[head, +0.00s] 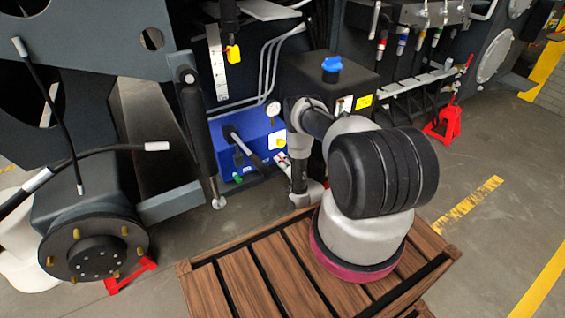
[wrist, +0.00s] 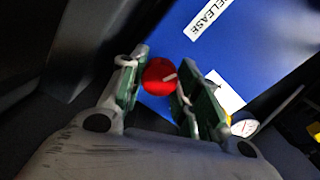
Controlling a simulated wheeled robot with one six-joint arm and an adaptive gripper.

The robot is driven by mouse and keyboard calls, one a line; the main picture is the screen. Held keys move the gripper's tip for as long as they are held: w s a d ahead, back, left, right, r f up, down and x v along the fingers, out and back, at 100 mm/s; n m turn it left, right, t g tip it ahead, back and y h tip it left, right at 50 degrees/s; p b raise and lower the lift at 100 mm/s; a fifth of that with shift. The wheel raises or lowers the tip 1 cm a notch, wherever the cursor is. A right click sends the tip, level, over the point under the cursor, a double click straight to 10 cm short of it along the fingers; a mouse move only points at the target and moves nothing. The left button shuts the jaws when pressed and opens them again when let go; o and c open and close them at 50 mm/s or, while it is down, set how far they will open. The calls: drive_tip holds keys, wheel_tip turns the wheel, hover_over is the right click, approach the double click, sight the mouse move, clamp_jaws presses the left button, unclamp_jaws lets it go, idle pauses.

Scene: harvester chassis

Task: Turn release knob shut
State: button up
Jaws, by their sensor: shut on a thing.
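The release knob (wrist: 158,77) is round and red with a pale mark on its face. It sits on a blue panel (wrist: 255,45), beside a white label (wrist: 212,18) reading RELEASE. My gripper (wrist: 157,82) has its two green-grey fingers on either side of the knob and is shut on it. In the head view the blue unit (head: 259,128) stands low on the chassis, and my arm reaches down to its right side. The knob and fingertips are hard to make out there, hidden by my arm.
A black-handled lever (head: 243,146) sticks out of the blue unit's front. A black tank with a blue cap (head: 332,64) stands behind my arm. A wheel hub (head: 97,250) is at left.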

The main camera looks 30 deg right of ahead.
drive_tip(key=m, duration=1.3)
drive_tip(key=shift+m, duration=0.3)
idle(0.4)
drive_tip(key=o, duration=1.1)
drive_tip(key=shift+c, duration=0.2)
drive_tip(key=s, duration=1.2)
drive_tip(key=shift+d, duration=0.45)
